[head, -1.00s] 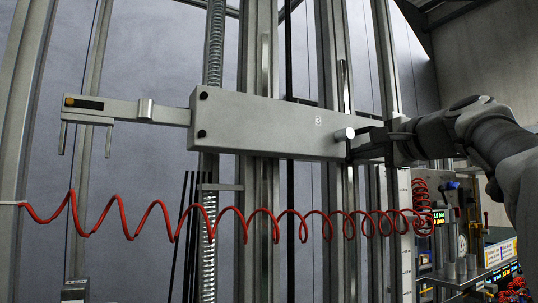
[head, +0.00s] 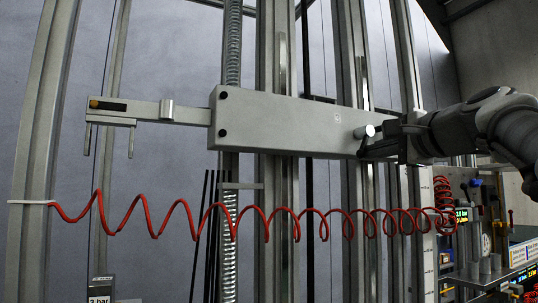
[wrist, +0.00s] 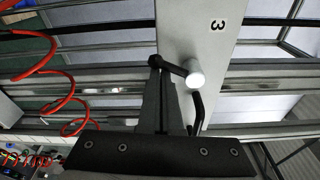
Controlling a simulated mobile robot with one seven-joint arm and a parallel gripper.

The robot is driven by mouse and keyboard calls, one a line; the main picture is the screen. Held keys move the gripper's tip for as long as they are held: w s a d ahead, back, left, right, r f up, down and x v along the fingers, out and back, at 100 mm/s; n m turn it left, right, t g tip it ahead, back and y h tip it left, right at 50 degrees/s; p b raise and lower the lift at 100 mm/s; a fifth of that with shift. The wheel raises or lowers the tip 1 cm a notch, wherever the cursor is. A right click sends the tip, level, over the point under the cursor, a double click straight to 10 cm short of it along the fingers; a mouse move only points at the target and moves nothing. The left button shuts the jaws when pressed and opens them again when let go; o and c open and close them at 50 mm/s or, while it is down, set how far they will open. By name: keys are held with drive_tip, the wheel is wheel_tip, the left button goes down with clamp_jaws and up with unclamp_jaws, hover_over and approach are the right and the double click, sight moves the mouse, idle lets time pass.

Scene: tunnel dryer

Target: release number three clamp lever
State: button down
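A pale round knob (head: 364,131) stands out near the block's right end. In the wrist view the knob (wrist: 195,78) sits at the end of a short black lever (wrist: 174,68). My gripper (head: 382,145) is right beside the knob, at the block's right end. Its dark parts overlap the lever there. I cannot tell whether they touch it or how far apart the fingers are.
A coiled red hose (head: 250,221) hangs below the block. A bar with two prongs (head: 112,121) extends from the block's left end. Gauges and displays (head: 463,215) stand at the lower right. Upright rails and a threaded rod (head: 232,45) stand around the block.

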drive_tip(key=shift+s+a+r, duration=0.15)
drive_tip(key=shift+a+r, duration=0.05)
drive_tip(key=shift+a, duration=0.3)
drive_tip(key=shift+s+a+r, duration=0.15)
drive_tip(key=shift+a+r, duration=0.05)
drive_tip(key=shift+a, duration=0.25)
drive_tip(key=shift+s+a+r+p, duration=0.2)
drive_tip(key=shift+a+r+p, duration=0.45)
drive_tip(key=shift+p, duration=0.6)
drive_tip(key=shift+r+m+p, duration=0.4)
drive_tip(key=shift+m+p, duration=0.7)
drive_tip(key=shift+m, duration=0.1)
drive_tip(key=shift+s+r, duration=0.1)
drive_tip(key=b, duration=0.5)
approach(346, 140)
drive_tip(key=s+d+f, duration=0.2)
drive_tip(key=s+f, duration=0.1)
drive_tip(key=s, duration=0.1)
drive_tip(key=shift+w+d+r, duration=0.1)
drive_tip(key=shift+w+r, duration=0.1)
drive_tip(key=shift+f, duration=0.1)
